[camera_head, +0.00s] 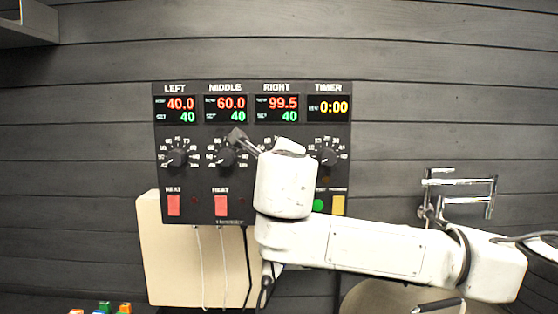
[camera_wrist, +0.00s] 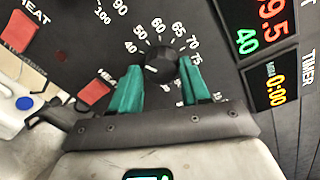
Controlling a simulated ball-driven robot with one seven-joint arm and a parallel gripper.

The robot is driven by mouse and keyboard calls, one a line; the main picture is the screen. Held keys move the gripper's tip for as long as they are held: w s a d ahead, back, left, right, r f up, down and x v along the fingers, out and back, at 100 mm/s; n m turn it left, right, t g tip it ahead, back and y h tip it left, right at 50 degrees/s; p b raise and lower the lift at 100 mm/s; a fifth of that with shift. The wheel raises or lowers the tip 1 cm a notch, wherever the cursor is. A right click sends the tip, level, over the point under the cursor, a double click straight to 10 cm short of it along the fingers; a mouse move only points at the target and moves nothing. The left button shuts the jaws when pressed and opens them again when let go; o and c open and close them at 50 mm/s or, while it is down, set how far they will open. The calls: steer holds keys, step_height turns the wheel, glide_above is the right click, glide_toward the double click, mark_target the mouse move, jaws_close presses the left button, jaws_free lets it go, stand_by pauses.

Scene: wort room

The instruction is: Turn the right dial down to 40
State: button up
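The right dial (camera_wrist: 159,66) is a round black knob in the wrist view, with white numbers from 40 up to 75 around its visible side. Its pale mark faces the 40 side. In the head view this dial is hidden behind my arm. My gripper (camera_wrist: 160,68) has two teal fingers, one on each side of the knob. They look open, with a thin gap at the right finger; contact on the left is hard to tell. The right display (camera_head: 276,109) reads 99.5 in red and SET 40 in green; it also shows in the wrist view (camera_wrist: 255,25).
The left dial (camera_head: 177,158) and middle dial (camera_head: 221,157) stand to the left, the timer dial (camera_head: 328,156) to the right. Red heat switches (camera_head: 173,205) sit below. A chrome tap (camera_head: 458,195) is on the wall at right. Colored blocks (camera_head: 110,308) lie bottom left.

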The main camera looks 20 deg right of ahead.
steer(key=o, duration=0.3)
steer(key=shift+r, duration=0.1)
steer(key=shift+o, duration=0.2)
steer(key=b+v, duration=0.3)
steer(key=v, duration=0.7)
steer(key=shift+s+b, duration=0.35)
steer(key=shift+a, duration=0.15)
